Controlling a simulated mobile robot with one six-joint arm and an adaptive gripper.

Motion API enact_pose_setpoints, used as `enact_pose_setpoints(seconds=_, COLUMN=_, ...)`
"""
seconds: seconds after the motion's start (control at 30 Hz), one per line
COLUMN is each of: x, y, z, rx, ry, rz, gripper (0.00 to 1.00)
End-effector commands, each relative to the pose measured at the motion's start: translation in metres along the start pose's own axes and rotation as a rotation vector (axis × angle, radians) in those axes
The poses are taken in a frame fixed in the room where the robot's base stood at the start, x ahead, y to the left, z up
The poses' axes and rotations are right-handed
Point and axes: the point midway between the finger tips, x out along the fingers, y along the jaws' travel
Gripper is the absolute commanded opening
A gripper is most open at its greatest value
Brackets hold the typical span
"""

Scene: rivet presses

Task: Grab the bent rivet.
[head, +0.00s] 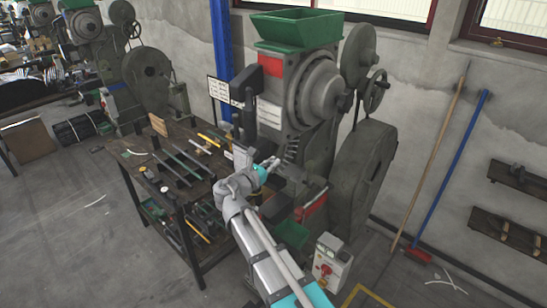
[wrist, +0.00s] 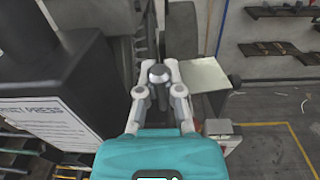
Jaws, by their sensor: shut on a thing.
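My gripper (head: 270,164) is at the front of the large grey rivet press (head: 306,92), close to its tooling. In the wrist view, its two fingers (wrist: 157,84) are closed in on a small dark, round-headed piece (wrist: 158,72) held between the tips. It looks like the rivet, but its shank is mostly hidden and I cannot make out a bend. In the head view, the piece is too small to tell apart from the fingertips.
A dark workbench (head: 139,160) with bars and tools stands left of the press. A green bin (head: 292,233) and a control box (head: 329,262) with a red button are below right. A broom (head: 447,175) leans on the wall. Open floor lies at lower left.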

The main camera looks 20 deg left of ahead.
Motion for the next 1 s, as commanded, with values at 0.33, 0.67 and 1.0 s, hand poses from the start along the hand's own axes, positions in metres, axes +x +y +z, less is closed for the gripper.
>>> enact_pose_setpoints(seconds=0.33, x=-0.059, y=-0.029, z=0.032, rx=0.000, ry=0.000, rz=0.002, gripper=0.00)
enact_pose_setpoints(seconds=0.67, x=-0.077, y=-0.037, z=0.039, rx=0.000, ry=0.000, rz=0.001, gripper=0.00)
enact_pose_setpoints(seconds=1.0, x=-0.078, y=-0.036, z=0.038, rx=0.000, ry=0.000, rz=0.001, gripper=0.00)
